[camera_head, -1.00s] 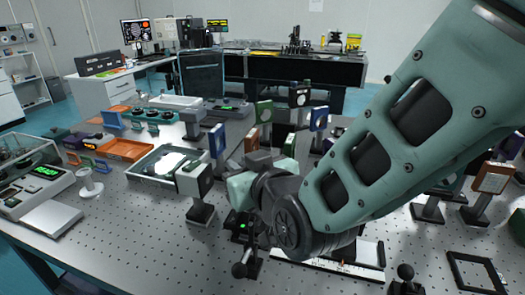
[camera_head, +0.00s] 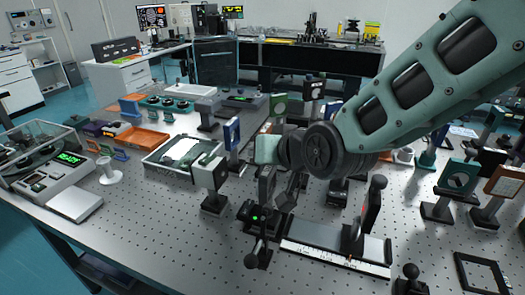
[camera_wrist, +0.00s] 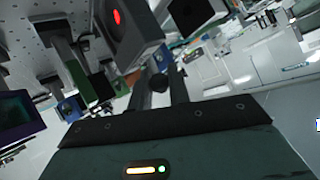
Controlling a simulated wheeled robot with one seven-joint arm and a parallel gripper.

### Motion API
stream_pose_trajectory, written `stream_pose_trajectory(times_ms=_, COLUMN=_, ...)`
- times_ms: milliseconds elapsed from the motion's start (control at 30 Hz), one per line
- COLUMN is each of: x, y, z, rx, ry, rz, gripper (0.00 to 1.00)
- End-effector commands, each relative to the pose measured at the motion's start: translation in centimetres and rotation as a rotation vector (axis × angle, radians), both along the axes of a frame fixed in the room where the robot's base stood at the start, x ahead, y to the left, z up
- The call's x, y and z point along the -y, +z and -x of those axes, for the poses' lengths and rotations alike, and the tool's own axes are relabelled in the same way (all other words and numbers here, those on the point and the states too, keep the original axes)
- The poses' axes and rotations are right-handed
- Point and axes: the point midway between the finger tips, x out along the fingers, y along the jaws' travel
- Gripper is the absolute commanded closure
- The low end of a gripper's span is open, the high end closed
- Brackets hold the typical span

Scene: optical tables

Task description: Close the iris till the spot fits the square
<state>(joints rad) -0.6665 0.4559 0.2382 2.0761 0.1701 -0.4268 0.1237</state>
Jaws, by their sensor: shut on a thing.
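My gripper (camera_wrist: 160,92) shows in the wrist view with its two dark fingers close together on a small dark round knob (camera_wrist: 159,82). Just beyond is a grey block (camera_wrist: 143,42) with a dark round face and a red spot (camera_wrist: 117,16) in it. I cannot tell whether the knob belongs to this block. In the head view my wrist hangs over the table near a dark upright plate (camera_head: 265,186) and a black unit with a green light (camera_head: 256,216). The fingertips are hard to make out there. The iris opening and the square cannot be made out clearly.
A pale box on a post (camera_head: 209,176) stands left of my gripper.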

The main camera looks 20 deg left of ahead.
Motion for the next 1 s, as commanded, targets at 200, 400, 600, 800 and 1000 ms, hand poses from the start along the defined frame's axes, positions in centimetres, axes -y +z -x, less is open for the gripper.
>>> stream_pose_trajectory(times_ms=200, x=0.0, y=0.1, z=0.0, rx=0.001, ry=0.0, rz=-0.002, gripper=1.0)
stream_pose_trajectory(times_ms=400, x=0.0, y=0.0, z=0.0, rx=0.002, ry=0.0, rz=-0.001, gripper=0.62)
stream_pose_trajectory(times_ms=600, x=0.0, y=0.0, z=0.0, rx=0.002, ry=0.0, rz=-0.001, gripper=0.62)
stream_pose_trajectory(times_ms=800, x=0.9, y=0.7, z=0.7, rx=0.003, ry=0.0, rz=-0.001, gripper=0.62)
stream_pose_trajectory(times_ms=1000, x=3.3, y=2.6, z=2.7, rx=0.006, ry=0.0, rz=-0.001, gripper=0.62)
